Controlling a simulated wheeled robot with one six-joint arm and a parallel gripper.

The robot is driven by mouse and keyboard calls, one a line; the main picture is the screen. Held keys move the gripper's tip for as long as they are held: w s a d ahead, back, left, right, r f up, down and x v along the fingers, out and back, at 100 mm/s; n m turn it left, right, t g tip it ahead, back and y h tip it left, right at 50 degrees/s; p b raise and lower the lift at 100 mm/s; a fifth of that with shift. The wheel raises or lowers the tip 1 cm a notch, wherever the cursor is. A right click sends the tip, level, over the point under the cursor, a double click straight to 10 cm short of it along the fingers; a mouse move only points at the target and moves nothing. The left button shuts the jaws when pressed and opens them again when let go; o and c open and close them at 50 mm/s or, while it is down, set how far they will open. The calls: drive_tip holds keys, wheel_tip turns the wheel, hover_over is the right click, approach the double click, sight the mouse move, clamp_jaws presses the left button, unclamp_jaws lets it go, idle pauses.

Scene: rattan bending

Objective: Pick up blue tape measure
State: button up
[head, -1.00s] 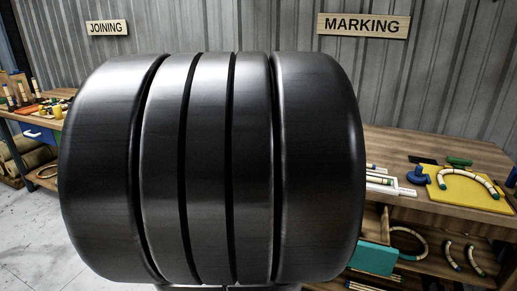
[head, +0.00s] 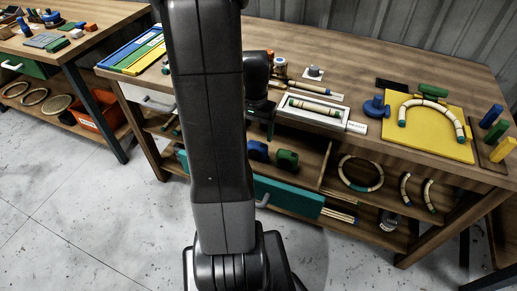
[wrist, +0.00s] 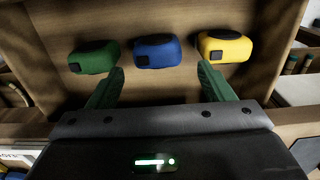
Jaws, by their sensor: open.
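The blue tape measure (wrist: 158,51) lies on a wooden shelf, between a green tape measure (wrist: 92,57) and a yellow one (wrist: 224,47) in the wrist view. My gripper (wrist: 160,84) is open and empty, its green fingers spread with the blue tape measure ahead of the gap, apart from it. In the head view the blue tape measure (head: 258,151) sits on the shelf under the table top, beside the green one (head: 287,160). My arm hides the yellow one there. My gripper (head: 260,129) hangs at the table's front edge, above the shelf.
The wooden table top (head: 350,75) overhangs the shelf. On it stand a white tray (head: 320,115), a yellow board (head: 440,140) with a bent rattan arch, and a blue tool (head: 376,107). A teal drawer (head: 290,197) is below. The floor in front is clear.

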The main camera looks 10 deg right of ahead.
sight(257, 144)
drive_tip(key=f, duration=0.9)
drive_tip(key=shift+w+d, duration=0.15)
drive_tip(key=shift+d, duration=0.2)
drive_tip(key=shift+c, duration=0.2)
drive_tip(key=shift+r, duration=0.1)
drive_tip(key=c, duration=0.9)
